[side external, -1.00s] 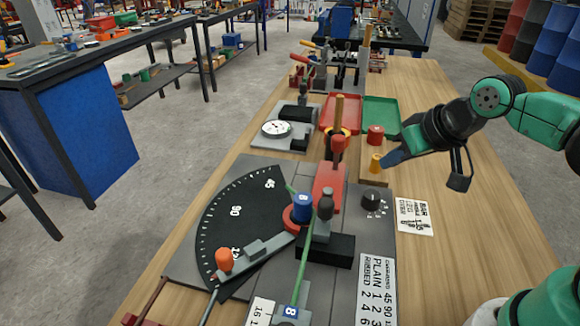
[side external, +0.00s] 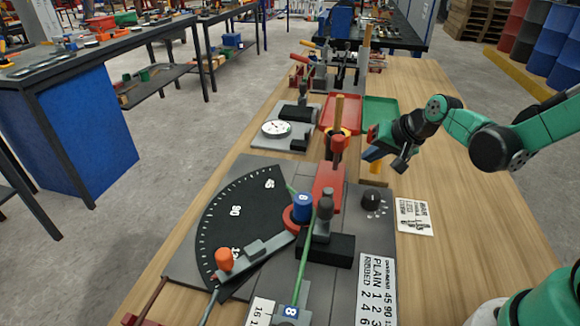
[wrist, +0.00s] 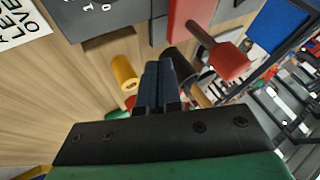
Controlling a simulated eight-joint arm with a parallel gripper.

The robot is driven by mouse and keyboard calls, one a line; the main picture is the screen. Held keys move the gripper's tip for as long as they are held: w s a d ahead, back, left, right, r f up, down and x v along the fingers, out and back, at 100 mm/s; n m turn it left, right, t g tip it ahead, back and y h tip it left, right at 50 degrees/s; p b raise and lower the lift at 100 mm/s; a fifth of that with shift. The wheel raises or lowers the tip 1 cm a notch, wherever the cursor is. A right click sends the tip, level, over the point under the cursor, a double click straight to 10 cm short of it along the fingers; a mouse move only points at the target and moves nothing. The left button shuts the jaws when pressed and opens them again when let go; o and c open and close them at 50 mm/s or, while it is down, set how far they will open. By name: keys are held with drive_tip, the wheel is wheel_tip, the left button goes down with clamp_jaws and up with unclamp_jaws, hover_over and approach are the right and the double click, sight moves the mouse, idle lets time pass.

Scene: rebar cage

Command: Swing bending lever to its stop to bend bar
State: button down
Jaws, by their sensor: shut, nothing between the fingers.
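The bending lever (side external: 256,254) lies across the black angle dial (side external: 235,212) in the side view, with its orange knob (side external: 224,259) near the 135 end of the scale. A green bar (side external: 303,258) runs past the blue roller (side external: 303,207) marked 8, and a short green end sticks out beyond the roller. A red clamp handle (side external: 338,145) stands upright behind the roller; a red handle also shows in the wrist view (wrist: 228,62). My gripper (side external: 374,153) is shut and empty, above the bench behind the bender, to the right of the red handle. Its closed fingers show in the wrist view (wrist: 160,85).
A yellow cylinder (wrist: 125,72) stands close to my fingers. Red (side external: 342,112) and green trays (side external: 381,112) lie behind. A dial gauge plate (side external: 275,129), black knob (side external: 372,199) and label cards (side external: 414,217) are nearby. The right side of the bench is clear.

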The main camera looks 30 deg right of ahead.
drive_tip(key=shift+x, duration=2.45)
